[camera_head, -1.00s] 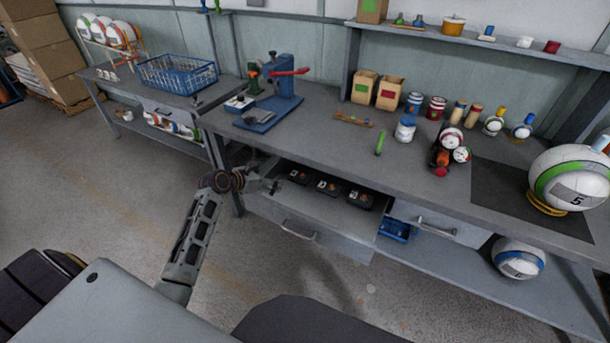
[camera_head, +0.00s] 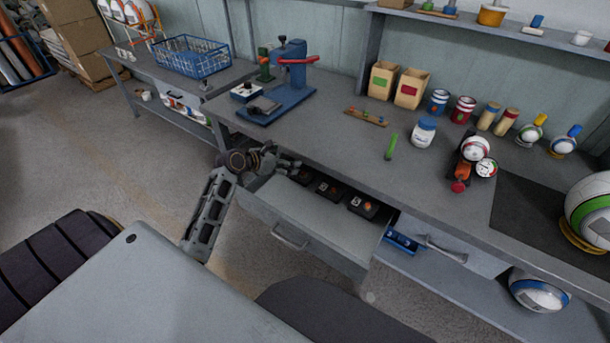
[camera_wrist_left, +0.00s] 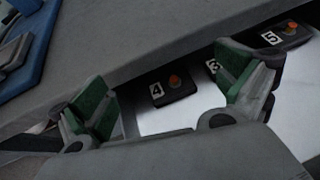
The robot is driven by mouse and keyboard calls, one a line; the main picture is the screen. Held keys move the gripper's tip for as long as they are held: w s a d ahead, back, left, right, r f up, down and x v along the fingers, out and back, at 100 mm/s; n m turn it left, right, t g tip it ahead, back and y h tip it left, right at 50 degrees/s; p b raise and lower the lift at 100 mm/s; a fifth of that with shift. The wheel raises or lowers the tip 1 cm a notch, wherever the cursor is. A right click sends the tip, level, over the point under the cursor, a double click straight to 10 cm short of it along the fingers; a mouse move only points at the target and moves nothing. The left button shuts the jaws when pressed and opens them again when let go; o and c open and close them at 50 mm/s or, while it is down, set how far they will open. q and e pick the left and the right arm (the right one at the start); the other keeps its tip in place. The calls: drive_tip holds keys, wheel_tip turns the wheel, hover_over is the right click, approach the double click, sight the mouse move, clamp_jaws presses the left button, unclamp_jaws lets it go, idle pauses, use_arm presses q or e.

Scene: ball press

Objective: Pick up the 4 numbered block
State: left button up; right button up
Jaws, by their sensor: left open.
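The block numbered 4 (camera_wrist_left: 172,89) is a black block with a white number plate and an orange-red knob. It lies in the open drawer (camera_head: 300,222) and shows between the fingers of my left gripper (camera_wrist_left: 168,75) in the left wrist view. The gripper is open and empty, with green pads, and is apart from the block. In the head view my left gripper (camera_head: 290,166) is over the drawer's far left part, beside the leftmost block. The block numbered 5 (camera_wrist_left: 287,36) lies to the right. A block between them is partly hidden by the right finger. My right gripper is out of view.
The grey workbench edge (camera_head: 330,166) runs just above and behind the drawer. A blue press (camera_head: 285,95) stands on the bench behind my left gripper. The drawer's front part is clear.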

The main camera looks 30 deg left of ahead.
use_arm(q)
drive_tip(key=shift+s, duration=0.1)
drive_tip(key=b, duration=0.2)
approach(301, 176)
drive_tip(key=shift+w+r, duration=0.35)
drive_tip(key=shift+w, duration=0.5)
drive_tip(key=shift+w+d+f, duration=0.15)
drive_tip(key=shift+w+f, duration=0.05)
drive_tip(key=shift+w, duration=0.35)
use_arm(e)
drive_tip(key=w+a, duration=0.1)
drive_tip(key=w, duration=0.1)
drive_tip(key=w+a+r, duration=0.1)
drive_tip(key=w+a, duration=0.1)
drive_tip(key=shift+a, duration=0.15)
use_arm(q)
drive_tip(key=shift+f+b, duration=0.1)
drive_tip(key=shift+b, duration=0.2)
